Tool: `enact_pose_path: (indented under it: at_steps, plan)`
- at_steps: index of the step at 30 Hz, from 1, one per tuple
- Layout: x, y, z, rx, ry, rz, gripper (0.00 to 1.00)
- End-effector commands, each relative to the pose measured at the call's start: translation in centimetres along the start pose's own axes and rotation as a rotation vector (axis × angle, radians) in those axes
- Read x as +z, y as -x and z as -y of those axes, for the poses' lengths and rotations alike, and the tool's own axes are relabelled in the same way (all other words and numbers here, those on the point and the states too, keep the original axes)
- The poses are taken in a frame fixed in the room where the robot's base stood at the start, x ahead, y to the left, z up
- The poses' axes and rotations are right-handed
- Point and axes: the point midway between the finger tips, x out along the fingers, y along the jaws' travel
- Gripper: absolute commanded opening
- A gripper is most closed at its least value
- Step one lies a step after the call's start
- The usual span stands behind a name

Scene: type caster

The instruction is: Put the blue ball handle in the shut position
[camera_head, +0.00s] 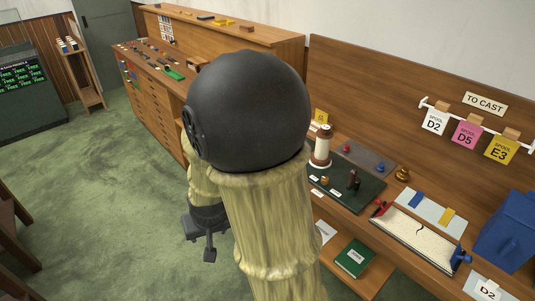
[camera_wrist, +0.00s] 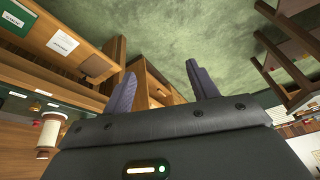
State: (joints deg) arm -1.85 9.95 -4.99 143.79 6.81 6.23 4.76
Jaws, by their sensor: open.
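A small blue ball (camera_head: 380,167) shows on a blue-grey plate (camera_head: 364,158) on the bench at the right, in the head view. A red ball (camera_head: 347,147) sits on the same plate. They are too small for me to tell what position the blue one's handle is in. Another blue fitting (camera_head: 460,257) is at the right end of a pale tray. My gripper (camera_head: 208,250) hangs over the green floor, left of the bench and well away from the blue ball. In the wrist view its two fingers (camera_wrist: 160,82) are apart with nothing between them.
My arm hides part of the bench. A dark green board (camera_head: 345,196) with small knobs and a white-and-brown cylinder (camera_head: 320,148) stand near the plate. A blue box (camera_head: 506,232) is at far right. A green book (camera_head: 355,258) lies on the lower shelf.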

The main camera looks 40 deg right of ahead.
Motion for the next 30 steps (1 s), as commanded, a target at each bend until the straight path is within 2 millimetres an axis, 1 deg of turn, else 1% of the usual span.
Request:
enact_pose_path:
  at_steps: [1, 5, 6, 8, 12, 15, 19, 21, 24, 27, 30]
  plan:
    - [-1.0, -1.7, -0.5, 0.015, -0.062, -0.025, 0.59]
    - [-4.2, -5.5, -2.5, 0.070, -0.232, -0.138, 0.59]
    - [-5.0, -6.5, -3.3, 0.092, -0.280, -0.177, 0.59]
    - [-6.2, -8.1, -4.7, 0.129, -0.346, -0.238, 0.59]
    - [-8.7, -11.0, -8.4, 0.228, -0.469, -0.399, 0.59]
    - [-10.1, -12.5, -11.3, 0.303, -0.528, -0.529, 0.59]
    - [-11.6, -13.5, -14.8, 0.398, -0.563, -0.717, 0.59]
    - [-12.3, -13.6, -16.6, 0.444, -0.563, -0.825, 0.59]
    - [-13.3, -13.3, -18.5, 0.498, -0.535, -0.982, 0.59]
    - [-14.0, -12.7, -19.6, 0.528, -0.492, -1.115, 0.59]
    - [-14.5, -12.1, -20.0, 0.539, -0.456, -1.201, 0.59]
